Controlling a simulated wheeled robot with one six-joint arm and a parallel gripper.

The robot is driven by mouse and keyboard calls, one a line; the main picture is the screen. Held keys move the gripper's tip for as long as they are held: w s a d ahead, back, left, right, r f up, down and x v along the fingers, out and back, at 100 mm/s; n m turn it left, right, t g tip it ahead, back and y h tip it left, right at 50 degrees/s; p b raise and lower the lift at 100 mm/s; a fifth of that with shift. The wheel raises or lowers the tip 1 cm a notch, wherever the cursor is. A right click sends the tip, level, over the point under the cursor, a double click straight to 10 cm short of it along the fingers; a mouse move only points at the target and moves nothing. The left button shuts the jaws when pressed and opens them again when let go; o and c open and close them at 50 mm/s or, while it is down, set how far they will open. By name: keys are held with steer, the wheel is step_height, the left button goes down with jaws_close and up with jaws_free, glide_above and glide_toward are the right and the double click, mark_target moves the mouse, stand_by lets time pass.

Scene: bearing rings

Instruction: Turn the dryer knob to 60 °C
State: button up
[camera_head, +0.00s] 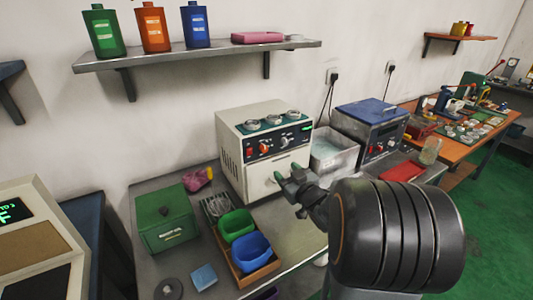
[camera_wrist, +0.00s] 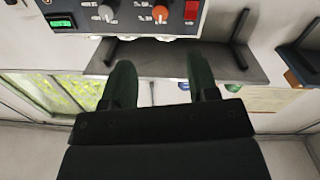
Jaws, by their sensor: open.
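A cream box-shaped machine (camera_head: 237,160), which looks like the dryer, stands on the grey bench with rings on its top. Its dark front panel has a red switch, an orange-red knob (camera_head: 264,148), a grey knob (camera_head: 284,142) and a small green display. In the wrist view the panel is at the top edge: green display (camera_wrist: 62,22) at left, grey knob (camera_wrist: 108,10), orange knob (camera_wrist: 160,13), red switch (camera_wrist: 191,10). Scale marks and reading are too small to tell. My gripper (camera_head: 289,175) is open and empty in front of the machine, below the panel, apart from the knobs; its fingers also show in the wrist view (camera_wrist: 160,78).
A blue-topped machine (camera_head: 370,112) and a metal tub (camera_head: 333,158) stand right of the dryer. A green box (camera_head: 165,228) and a wooden tray (camera_head: 258,277) with green and blue bins are at front left. A wall shelf (camera_head: 200,54) with bottles hangs above.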

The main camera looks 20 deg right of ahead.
mark_target(265, 150)
steer(key=w, duration=0.4)
steer(key=w+p, duration=0.1)
steer(key=w, duration=0.4)
steer(key=w+a, duration=0.1)
steer(key=w, duration=0.3)
steer(key=shift+w+p, duration=0.2)
steer(key=shift+p, duration=0.15)
steer(key=c, duration=0.9)
steer(key=m, duration=0.5)
steer(key=shift+m, duration=0.4)
steer(key=shift+m+p, duration=0.8)
steer(key=shift+m, duration=1.8)
steer(key=shift+a, duration=0.1)
